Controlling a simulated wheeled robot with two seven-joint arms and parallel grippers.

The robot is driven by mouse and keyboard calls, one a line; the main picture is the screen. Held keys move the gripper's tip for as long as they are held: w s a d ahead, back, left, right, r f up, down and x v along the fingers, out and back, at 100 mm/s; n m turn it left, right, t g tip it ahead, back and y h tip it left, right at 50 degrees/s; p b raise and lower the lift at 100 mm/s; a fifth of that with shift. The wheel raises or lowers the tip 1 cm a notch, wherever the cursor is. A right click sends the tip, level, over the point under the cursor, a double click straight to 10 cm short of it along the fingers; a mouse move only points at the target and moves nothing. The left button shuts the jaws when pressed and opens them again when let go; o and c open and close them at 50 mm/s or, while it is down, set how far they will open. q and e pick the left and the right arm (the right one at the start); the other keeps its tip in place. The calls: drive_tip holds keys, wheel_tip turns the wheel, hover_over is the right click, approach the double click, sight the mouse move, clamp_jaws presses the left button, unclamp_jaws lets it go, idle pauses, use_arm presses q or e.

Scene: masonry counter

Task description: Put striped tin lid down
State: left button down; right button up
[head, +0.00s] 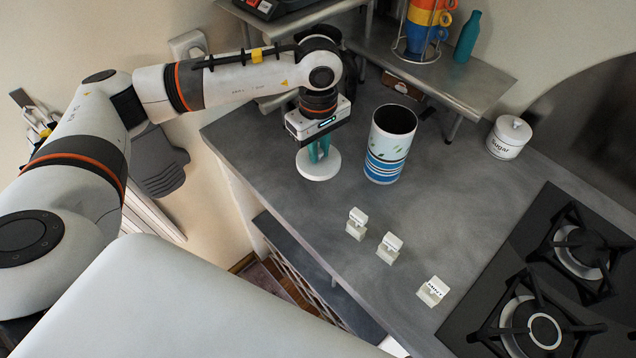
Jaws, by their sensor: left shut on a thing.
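The tin lid (318,168) is a round white disc near the counter's left edge, left of the striped tin. My left gripper (318,150) points down from above and is shut on the middle of the lid. The lid looks level and is at or just above the counter; I cannot tell whether it touches. The striped tin (386,160), white with blue bands and green leaf marks, stands upright with its dark mouth uncovered. The lid and the tin are apart. My right gripper is not in view.
Several small white card holders (389,248) stand on the grey counter (300,215) in front. A white sugar jar (508,137) and a black hob (560,270) are to the right. A raised shelf (462,88) with stacked cups (424,28) and a teal bottle (467,38) is behind.

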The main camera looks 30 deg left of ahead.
use_arm(q)
drive_tip(key=shift+w+a+f+n, duration=0.15)
drive_tip(key=shift+f+n, duration=0.1)
drive_tip(key=shift+n, duration=0.15)
drive_tip(key=p, duration=0.2)
hover_over(317, 187)
wheel_tip(317, 187, down, 6)
drive_tip(key=shift+f+p, duration=0.65)
drive_tip(key=shift+f, duration=1.5)
drive_tip(key=c, duration=1.3)
unclamp_jaws()
drive_tip(key=shift+c, duration=0.2)
